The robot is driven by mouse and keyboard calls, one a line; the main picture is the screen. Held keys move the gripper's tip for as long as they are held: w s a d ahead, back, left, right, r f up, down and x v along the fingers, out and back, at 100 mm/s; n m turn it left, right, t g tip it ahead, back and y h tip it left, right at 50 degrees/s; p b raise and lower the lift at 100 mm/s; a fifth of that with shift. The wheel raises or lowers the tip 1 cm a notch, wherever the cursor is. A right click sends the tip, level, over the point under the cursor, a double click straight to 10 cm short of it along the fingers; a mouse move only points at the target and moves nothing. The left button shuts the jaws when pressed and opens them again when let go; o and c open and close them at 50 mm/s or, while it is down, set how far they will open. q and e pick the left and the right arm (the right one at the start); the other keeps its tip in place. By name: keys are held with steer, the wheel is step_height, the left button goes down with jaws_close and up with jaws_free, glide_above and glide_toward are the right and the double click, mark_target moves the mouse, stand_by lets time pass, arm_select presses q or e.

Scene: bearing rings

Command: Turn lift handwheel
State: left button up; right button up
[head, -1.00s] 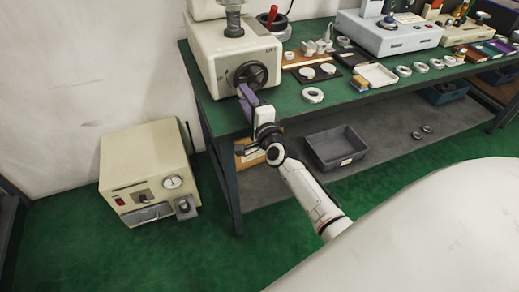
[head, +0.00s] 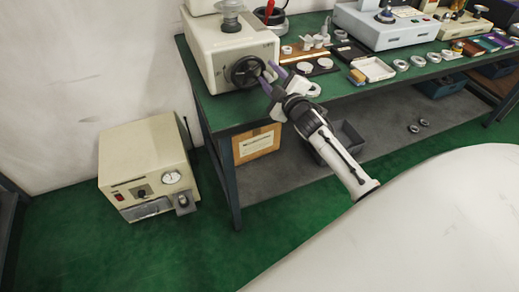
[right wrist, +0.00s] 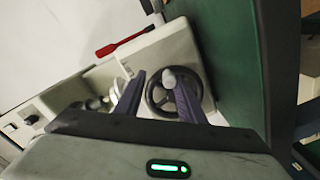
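The dark lift handwheel (head: 240,72) is on the front of a cream machine (head: 205,50) at the left end of the green bench. My right gripper (head: 269,76) is at the wheel's right side, its purple fingers apart and pointing at the rim. In the right wrist view, the spoked handwheel (right wrist: 158,104) lies just beyond my right gripper (right wrist: 160,79). The wheel's grey knob (right wrist: 169,77) shows between the fingertips; I cannot tell whether they touch it. The right finger covers part of the wheel. My left gripper is not in view.
Rings, small parts and a white tray (head: 373,69) lie on the bench to the right. A grey bin (head: 352,140) and a cardboard box (head: 257,146) are below. A cream box with a gauge (head: 147,168) stands on the floor at left.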

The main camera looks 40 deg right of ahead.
mark_target(248, 58)
steer(key=a+r+n, duration=0.1)
steer(key=n, duration=0.4)
steer(key=a+r+n+p, duration=0.1)
steer(key=a+r+n, duration=0.1)
steer(key=n, duration=0.3)
steer(key=w+a+r+n+p, duration=0.1)
steer(key=a+n, duration=0.1)
steer(key=n, duration=0.3)
steer(key=shift+r+n+h, duration=0.2)
steer(key=shift+n+h, duration=0.2)
steer(key=v, duration=1)
steer(key=s+a+f+m+g+y+b, duration=0.1)
steer(key=s+a+f+m, duration=0.3)
steer(key=f, duration=0.5)
steer(key=s+a+f+m+g+y+b, duration=0.2)
steer(key=s+a+f+m+g, duration=0.1)
steer(key=f, duration=0.6)
steer(key=s+a+f+m+g+y+b, duration=0.1)
steer(key=s+a+f+m+g+y, duration=0.1)
steer(key=s+a+f+m, duration=0.4)
steer(key=shift+s+f+m+b, duration=0.35)
steer(key=shift+s+f, duration=0.5)
steer(key=shift+f, duration=0.55)
